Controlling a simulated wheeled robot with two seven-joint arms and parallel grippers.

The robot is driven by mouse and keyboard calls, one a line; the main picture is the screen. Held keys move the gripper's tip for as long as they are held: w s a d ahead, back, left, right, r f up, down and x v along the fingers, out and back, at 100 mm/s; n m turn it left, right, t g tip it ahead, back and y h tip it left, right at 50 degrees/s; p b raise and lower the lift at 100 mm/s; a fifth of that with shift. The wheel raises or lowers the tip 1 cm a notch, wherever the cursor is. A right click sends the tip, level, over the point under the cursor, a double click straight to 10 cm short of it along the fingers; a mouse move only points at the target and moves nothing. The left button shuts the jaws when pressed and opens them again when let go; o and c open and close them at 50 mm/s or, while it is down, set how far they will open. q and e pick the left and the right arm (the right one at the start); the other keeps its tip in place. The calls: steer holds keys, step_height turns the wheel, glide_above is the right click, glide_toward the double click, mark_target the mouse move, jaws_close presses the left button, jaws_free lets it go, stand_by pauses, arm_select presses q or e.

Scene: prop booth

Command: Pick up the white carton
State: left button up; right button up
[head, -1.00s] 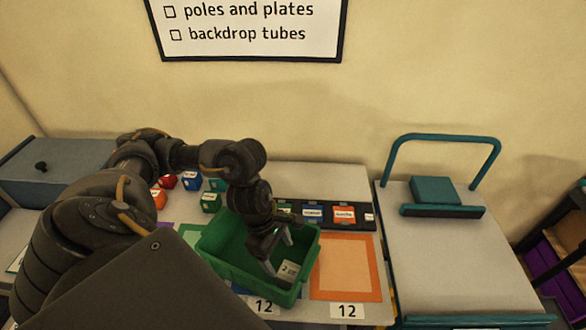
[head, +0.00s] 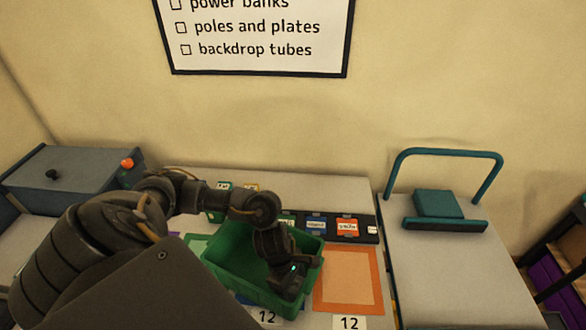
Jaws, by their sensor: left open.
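My left gripper (head: 287,286) reaches down into the green bin (head: 225,270) on the table, at its right part. It is open, but its fingertips are hard to make out behind the dark wrist. The white carton, which lay in this bin in the earlier view, is now hidden behind my gripper, so I cannot tell whether the fingers are around it or touch it. My right gripper is out of view.
An orange-framed mat (head: 347,280) lies right of the bin, bare. A black strip with labelled slots (head: 330,226) runs behind it. A grey platform with a teal handle (head: 445,165) stands at the right. A blue-grey box (head: 65,175) stands at the left.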

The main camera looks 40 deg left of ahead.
mark_target(295, 283)
arm_select(q)
steer(key=shift+f, duration=0.4)
steer(key=shift+c, duration=0.3)
steer(key=c, duration=1.1)
steer(key=shift+o, duration=0.2)
steer(key=shift+r, duration=0.15)
step_height(295, 283, up, 18)
